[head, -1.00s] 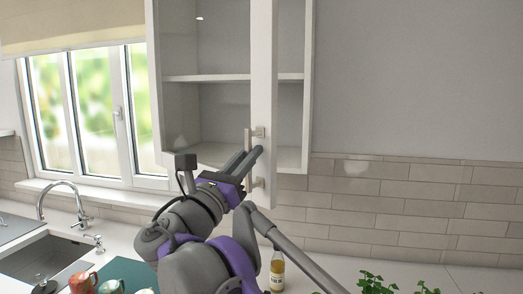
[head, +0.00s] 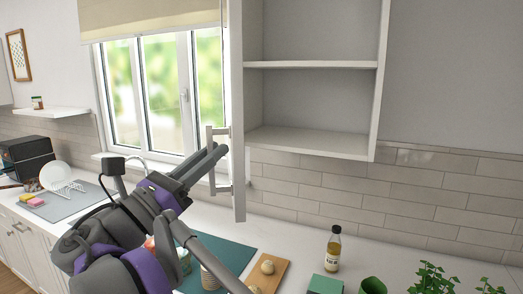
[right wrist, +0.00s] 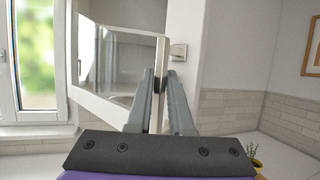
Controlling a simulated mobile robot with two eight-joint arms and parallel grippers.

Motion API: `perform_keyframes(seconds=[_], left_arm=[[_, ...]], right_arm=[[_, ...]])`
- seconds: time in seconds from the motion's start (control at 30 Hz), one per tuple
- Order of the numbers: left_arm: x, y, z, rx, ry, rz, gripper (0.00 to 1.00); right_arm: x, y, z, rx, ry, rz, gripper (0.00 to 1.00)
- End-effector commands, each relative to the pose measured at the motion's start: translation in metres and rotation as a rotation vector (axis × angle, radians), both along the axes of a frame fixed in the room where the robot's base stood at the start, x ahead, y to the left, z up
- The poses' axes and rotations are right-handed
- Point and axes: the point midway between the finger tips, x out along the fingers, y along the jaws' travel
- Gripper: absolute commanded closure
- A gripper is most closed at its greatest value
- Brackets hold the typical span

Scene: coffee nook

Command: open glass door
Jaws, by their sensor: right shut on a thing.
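The glass door (head: 238,110) of the wall cabinet (head: 312,138) stands wide open in the head view, seen almost edge-on at the cabinet's left side. Its pale bar handle (head: 211,138) is on the door's left face. My right gripper (head: 222,149) reaches up from the lower left and is shut on the handle. In the right wrist view the fingers (right wrist: 159,88) close around the upright handle bar (right wrist: 161,55), with a glass pane (right wrist: 110,55) to the left. The fingers partly hide the handle. My left gripper is not in view.
The cabinet shelves are empty. On the counter below are a bottle (head: 333,248), a wooden board (head: 268,274), a green box (head: 320,287) and plants (head: 432,280). A dish rack (head: 62,180) and the window (head: 165,95) are to the left.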

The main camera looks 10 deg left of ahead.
Motion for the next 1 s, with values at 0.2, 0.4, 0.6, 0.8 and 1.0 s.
perform_keyframes(seconds=[0.2, 0.4, 0.6, 0.8, 1.0], left_arm=[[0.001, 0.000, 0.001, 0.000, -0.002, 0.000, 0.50], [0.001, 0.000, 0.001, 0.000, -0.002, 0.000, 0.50], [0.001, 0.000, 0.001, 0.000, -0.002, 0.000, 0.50], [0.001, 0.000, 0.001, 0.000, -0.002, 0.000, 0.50], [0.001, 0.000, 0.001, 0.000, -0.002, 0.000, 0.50]], right_arm=[[-0.011, 0.040, 0.001, -0.001, -0.003, 0.011, 1.00], [-0.015, 0.058, 0.001, -0.001, -0.003, 0.011, 1.00], [-0.016, 0.063, 0.001, -0.001, -0.003, 0.011, 1.00], [-0.016, 0.064, 0.001, -0.001, -0.003, 0.011, 1.00], [-0.016, 0.063, 0.001, -0.001, -0.003, 0.010, 0.68]])
